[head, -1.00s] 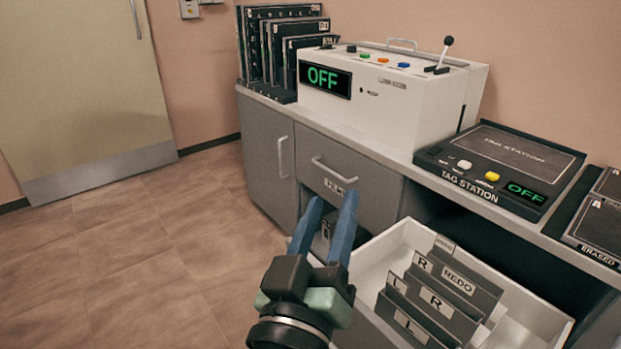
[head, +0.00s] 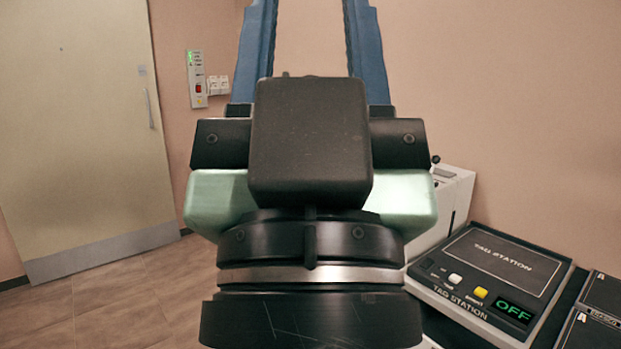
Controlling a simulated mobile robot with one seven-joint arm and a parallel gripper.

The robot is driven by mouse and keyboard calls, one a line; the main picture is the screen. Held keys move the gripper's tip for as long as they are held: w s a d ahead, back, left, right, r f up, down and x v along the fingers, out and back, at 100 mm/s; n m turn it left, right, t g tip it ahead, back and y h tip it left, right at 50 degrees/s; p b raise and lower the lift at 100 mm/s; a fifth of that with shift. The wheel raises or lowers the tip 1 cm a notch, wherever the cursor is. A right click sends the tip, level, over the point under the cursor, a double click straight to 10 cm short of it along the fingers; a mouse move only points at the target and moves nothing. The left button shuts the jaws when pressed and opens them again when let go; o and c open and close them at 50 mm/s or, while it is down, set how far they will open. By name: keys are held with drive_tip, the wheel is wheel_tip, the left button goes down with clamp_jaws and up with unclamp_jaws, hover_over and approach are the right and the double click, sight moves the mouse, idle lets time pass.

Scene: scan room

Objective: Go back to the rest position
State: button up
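My gripper (head: 311,50) is raised close in front of the head camera and fills the middle of the view. Its two blue fingers point up and stand wide apart, with only bare wall showing between them. The fingertips run out of the top of the picture. The gripper body hides most of the white machine and the counter behind it.
The tag station (head: 490,270) on the counter at right reads OFF. Part of the white machine (head: 455,205) shows beside my gripper. Dark cassettes (head: 590,330) lie at the right edge. A door (head: 80,130) and a wall panel (head: 196,78) are at left. The floor (head: 130,305) at left is clear.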

wheel_tip(320, 180, up, 21)
drive_tip(key=p, duration=1.8)
drive_tip(key=shift+p, duration=0.3)
